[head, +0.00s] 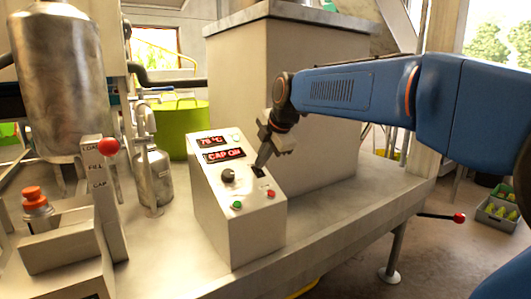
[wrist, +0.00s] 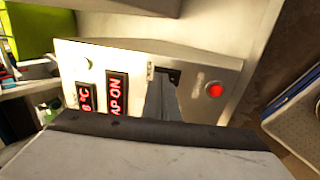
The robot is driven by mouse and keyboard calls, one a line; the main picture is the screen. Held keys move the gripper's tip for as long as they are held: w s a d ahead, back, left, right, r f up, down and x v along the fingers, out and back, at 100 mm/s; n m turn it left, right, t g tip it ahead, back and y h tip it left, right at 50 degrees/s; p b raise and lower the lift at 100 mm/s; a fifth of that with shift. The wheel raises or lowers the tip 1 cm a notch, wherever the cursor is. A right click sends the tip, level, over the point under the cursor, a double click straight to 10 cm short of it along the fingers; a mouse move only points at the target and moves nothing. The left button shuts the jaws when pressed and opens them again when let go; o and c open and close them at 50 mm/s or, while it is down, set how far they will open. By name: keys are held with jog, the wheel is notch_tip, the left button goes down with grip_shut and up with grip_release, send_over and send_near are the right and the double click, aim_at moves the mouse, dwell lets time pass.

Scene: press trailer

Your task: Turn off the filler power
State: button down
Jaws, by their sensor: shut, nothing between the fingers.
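The filler control box (head: 240,220) stands on the bench in the middle of the head view, with a sloped panel. Its red displays read about 78 °C and "CAP ON" (head: 224,155). Below them are a black knob (head: 228,176), a green button (head: 237,205) and a red button (head: 271,194). A small dark switch (head: 257,171) sits right of the knob. My gripper (head: 261,163) is shut and empty, its tips at this switch. In the wrist view my fingers (wrist: 162,97) partly cover the dark switch (wrist: 174,76); contact and switch position cannot be told. The red button (wrist: 215,91) is right of them.
A metal tank (head: 60,80) and a red-knobbed lever (head: 108,147) stand at left, near a bottle with an orange cap (head: 34,196). A large grey cabinet (head: 300,100) rises behind my gripper. The bench is clear right of the box.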

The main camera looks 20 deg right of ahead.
jog(key=shift+w+f, duration=0.15)
jog(key=shift+f, duration=0.1)
jog(key=shift+a, duration=0.1)
jog(key=shift+w+f, duration=0.15)
jog(key=shift+w, duration=0.05)
jog(key=shift+s, duration=0.1)
jog(key=shift+s+d+f, duration=0.2)
jog(key=shift+s+f, duration=0.2)
jog(key=shift+s, duration=0.25)
jog(key=shift+r, duration=0.1)
jog(key=v, duration=1.7)
jog(key=shift+r, duration=0.15)
